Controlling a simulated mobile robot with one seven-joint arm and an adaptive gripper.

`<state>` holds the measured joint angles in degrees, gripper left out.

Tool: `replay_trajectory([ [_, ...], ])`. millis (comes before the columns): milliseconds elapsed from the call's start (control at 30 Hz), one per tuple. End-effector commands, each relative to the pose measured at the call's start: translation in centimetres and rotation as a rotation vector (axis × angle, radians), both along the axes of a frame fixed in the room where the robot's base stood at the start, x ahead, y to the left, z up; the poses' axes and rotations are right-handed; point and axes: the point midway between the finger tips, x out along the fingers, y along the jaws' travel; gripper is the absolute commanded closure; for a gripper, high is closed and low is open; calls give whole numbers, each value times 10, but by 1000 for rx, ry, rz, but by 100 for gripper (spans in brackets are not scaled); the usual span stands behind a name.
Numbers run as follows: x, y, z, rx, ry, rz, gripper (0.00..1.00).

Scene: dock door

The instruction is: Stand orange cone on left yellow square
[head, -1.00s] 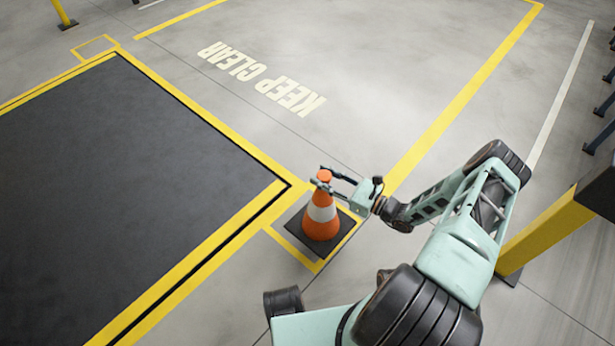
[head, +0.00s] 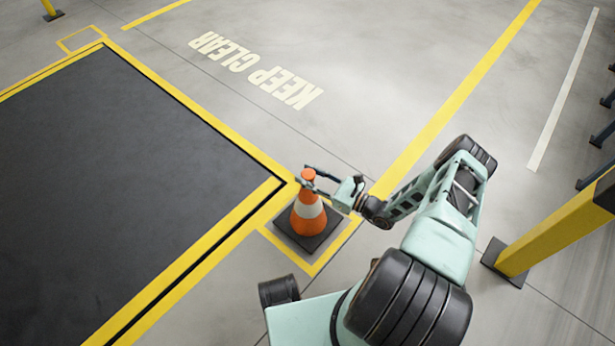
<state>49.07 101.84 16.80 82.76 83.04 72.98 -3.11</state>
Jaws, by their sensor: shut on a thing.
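The orange cone (head: 307,225) has a white band and a square black base. It is upright at the near yellow square outline (head: 335,249), close to the dark dock plate's corner. My gripper (head: 307,179) reaches in from the right and is shut on the cone's top. The cone's base covers part of this square; I cannot tell whether it touches the floor or hangs just above it. Another yellow square outline (head: 80,40) lies at the far left, beyond the plate's far corner, and is empty.
The dark dock plate (head: 110,180) with yellow borders fills the left. The floor lettering KEEP CLEAR (head: 256,70) lies on open grey floor between the squares. A yellow post (head: 550,235) stands at right, and another (head: 50,8) stands near the far square.

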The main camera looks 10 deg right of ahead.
Motion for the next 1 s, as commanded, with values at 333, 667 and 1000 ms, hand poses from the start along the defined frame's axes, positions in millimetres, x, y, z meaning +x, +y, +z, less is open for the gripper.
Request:
replay_trajectory([
  [333, -3, 3, -14, 2, -5, -10, 100],
  [667, -4, 3, -18, 0, -1, -9, 60],
  [1000, -4, 3, -18, 0, -1, -9, 50],
])
